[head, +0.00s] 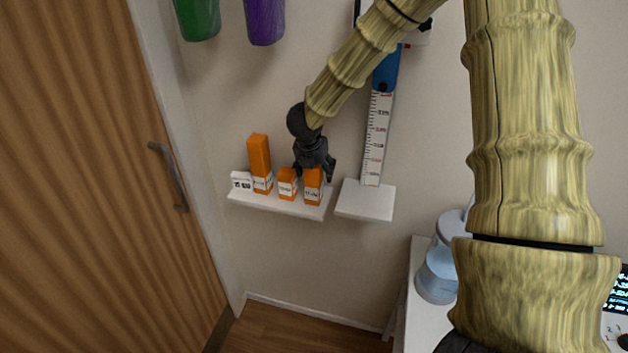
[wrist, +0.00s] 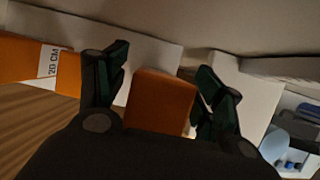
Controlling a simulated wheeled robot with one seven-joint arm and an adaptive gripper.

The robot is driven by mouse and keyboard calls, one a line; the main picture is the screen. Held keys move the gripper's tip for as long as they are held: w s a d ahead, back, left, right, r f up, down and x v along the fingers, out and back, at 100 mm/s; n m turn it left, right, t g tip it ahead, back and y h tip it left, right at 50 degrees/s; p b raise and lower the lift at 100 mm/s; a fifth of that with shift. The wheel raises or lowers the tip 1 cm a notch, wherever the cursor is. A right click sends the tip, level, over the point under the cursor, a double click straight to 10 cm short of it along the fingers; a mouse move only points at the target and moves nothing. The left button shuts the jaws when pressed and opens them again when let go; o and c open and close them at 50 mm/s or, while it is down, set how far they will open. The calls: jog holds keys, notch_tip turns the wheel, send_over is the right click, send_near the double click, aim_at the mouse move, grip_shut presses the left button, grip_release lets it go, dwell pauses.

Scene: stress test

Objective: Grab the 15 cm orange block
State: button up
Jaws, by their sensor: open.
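Three orange blocks with white labels stand upright on a small white wall shelf in the head view: a tall one (head: 260,155) at left, a short one (head: 287,181) in the middle, and one (head: 313,188) at right whose top is partly hidden by my gripper (head: 316,173). Their labels are too small to read there. In the wrist view, an orange block (wrist: 160,100) lies between the two spread fingers of my gripper (wrist: 162,90), with gaps on both sides. Another orange block (wrist: 22,58), labelled 20 CM, is left of the left finger.
The white shelf (head: 280,205) also holds a small white label card (head: 241,181) at left. A white ledge (head: 366,200) with an upright ruler (head: 376,140) is close at right. Green (head: 197,15) and purple (head: 264,20) containers hang above. A wooden door (head: 90,180) is at left.

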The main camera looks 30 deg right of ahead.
jog(key=shift+f, duration=0.1)
jog(key=shift+c, duration=0.8)
jog(key=c, duration=1.2)
jog(key=shift+o, duration=0.2)
